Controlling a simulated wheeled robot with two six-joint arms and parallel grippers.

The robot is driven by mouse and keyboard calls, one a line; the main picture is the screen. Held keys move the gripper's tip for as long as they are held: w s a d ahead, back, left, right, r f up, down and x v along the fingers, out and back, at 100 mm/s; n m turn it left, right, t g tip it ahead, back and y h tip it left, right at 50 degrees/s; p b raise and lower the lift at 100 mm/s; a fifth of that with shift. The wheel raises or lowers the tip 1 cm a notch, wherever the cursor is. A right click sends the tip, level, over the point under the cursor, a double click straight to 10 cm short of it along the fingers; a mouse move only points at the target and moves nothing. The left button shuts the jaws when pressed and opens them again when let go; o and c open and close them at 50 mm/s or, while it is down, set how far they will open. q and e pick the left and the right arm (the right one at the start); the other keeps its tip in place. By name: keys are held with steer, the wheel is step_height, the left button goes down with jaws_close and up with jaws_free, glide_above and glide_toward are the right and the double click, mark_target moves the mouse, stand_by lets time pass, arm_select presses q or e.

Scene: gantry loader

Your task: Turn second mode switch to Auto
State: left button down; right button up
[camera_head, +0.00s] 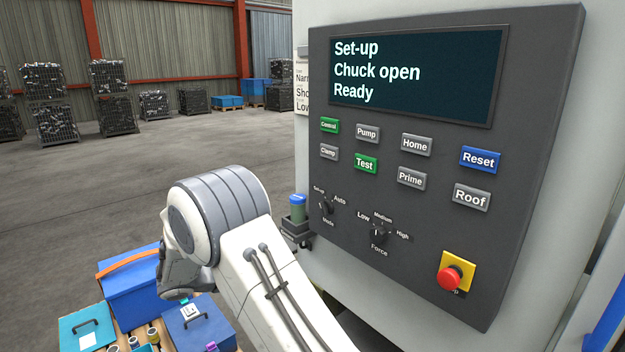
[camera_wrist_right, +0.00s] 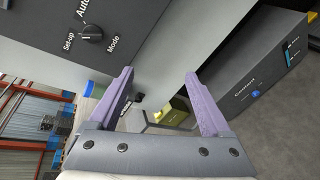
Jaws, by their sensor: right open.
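The mode switch (camera_head: 326,207) is a small black knob low on the left of the dark control panel (camera_head: 405,285), labelled Setup, Auto and Mode. The panel's display (camera_head: 412,75) reads "Set-up, Chuck open, Ready". In the right wrist view the mode switch (camera_wrist_right: 91,33) is at the upper left, outside the fingers; I cannot tell its pointer's direction surely. My right gripper (camera_wrist_right: 159,73) is open and empty, its purple fingers apart and clear of the switch. In the head view my arm hides its fingers. My left gripper is not in view.
A Force knob (camera_head: 379,232) is right of the mode switch, and a red stop button (camera_head: 450,279) is lower right. A small holder with a green-and-blue container (camera_head: 298,208) sits beside the panel. A blue case (camera_head: 130,285) stands lower left. A dark box (camera_wrist_right: 250,75) is right in the wrist view.

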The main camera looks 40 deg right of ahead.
mark_target(325, 208)
steer(key=w+d+r+t+h+p, duration=0.1)
steer(key=w+d+r+h+p, duration=0.35)
steer(key=w+d+r, duration=0.2)
arm_select(q)
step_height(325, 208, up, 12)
steer(key=p, duration=0.5)
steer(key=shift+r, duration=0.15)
arm_select(e)
steer(key=shift+y, duration=0.25)
steer(key=d, duration=1.1)
steer(key=shift+w, duration=0.35)
jaws_close()
steer(key=shift+f, duration=0.1)
